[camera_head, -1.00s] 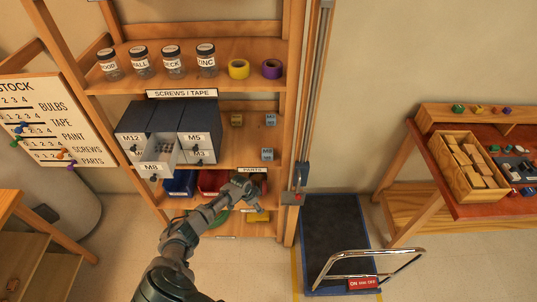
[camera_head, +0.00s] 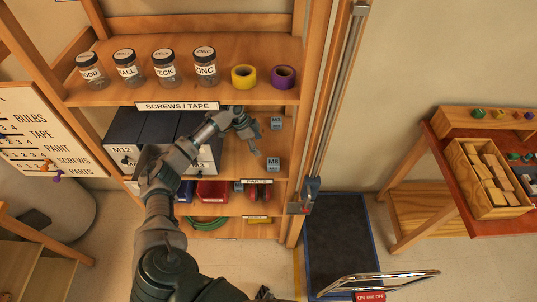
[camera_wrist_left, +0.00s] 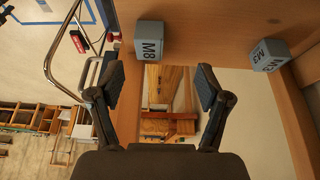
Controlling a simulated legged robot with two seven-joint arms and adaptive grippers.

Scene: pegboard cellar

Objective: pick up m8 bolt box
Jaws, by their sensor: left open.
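The M8 bolt box (camera_head: 273,164) is a small grey-blue block on the middle shelf, near its right end. In the left wrist view the M8 bolt box (camera_wrist_left: 149,40) appears above the fingertips, roughly between them sideways, with its label showing. My left gripper (camera_head: 249,133) is open and empty, just left of the box and apart from it. Its two spread fingers also show in the left wrist view (camera_wrist_left: 160,88). My right gripper is not in view.
A similar M3 box (camera_head: 276,123) sits behind the M8 box. Dark drawers (camera_head: 125,140) stand left, partly hidden by my arm. Jars and tape rolls (camera_head: 243,77) are on the shelf above. The right upright (camera_head: 305,130) bounds the shelf. A red bin (camera_head: 212,190) is below.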

